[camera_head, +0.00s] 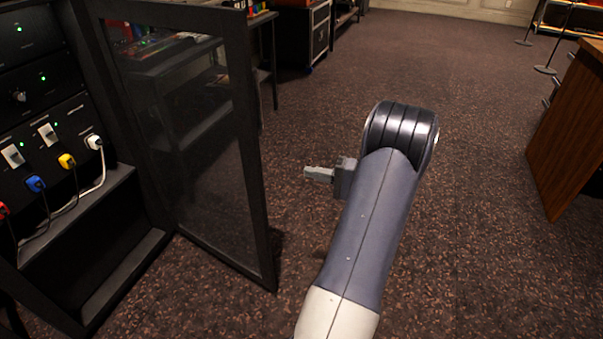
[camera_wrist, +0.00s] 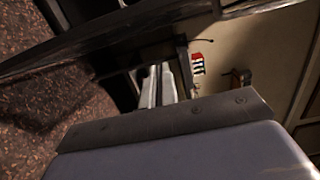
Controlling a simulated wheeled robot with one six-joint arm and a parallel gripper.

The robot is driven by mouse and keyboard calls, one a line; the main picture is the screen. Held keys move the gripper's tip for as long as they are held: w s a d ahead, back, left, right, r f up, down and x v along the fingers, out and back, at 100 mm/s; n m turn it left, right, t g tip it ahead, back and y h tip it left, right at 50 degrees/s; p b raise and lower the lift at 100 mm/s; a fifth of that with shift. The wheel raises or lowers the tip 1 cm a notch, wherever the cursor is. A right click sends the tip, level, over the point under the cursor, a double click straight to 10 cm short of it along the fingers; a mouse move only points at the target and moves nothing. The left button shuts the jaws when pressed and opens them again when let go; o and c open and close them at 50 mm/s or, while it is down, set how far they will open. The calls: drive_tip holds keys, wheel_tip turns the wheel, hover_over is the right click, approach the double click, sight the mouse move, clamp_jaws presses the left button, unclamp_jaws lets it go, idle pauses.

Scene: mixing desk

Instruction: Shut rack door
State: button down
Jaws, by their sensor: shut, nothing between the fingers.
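The rack door (camera_head: 195,130) is a dark metal frame with a see-through panel. It stands swung open from the rack (camera_head: 100,255) at the left in the head view. My gripper (camera_head: 308,173) is to the right of the door's free edge, pointing left toward it, apart from it in this view. Its fingers are shut and empty. In the wrist view the two pale fingers (camera_wrist: 159,84) lie close together. A dark bar crosses the upper left there, likely the door's frame, but I cannot be sure.
The rack holds panels with switches and several coloured plugs with cables, including a blue plug (camera_head: 36,184) and a yellow plug (camera_head: 67,161). A wooden desk (camera_head: 572,130) stands at the right. A black case (camera_head: 303,35) stands at the back. Carpet between is clear.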

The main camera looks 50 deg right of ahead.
drive_tip(key=w+a+b, duration=0.2)
drive_tip(key=w+a, duration=0.5)
drive_tip(key=shift+a, duration=0.4)
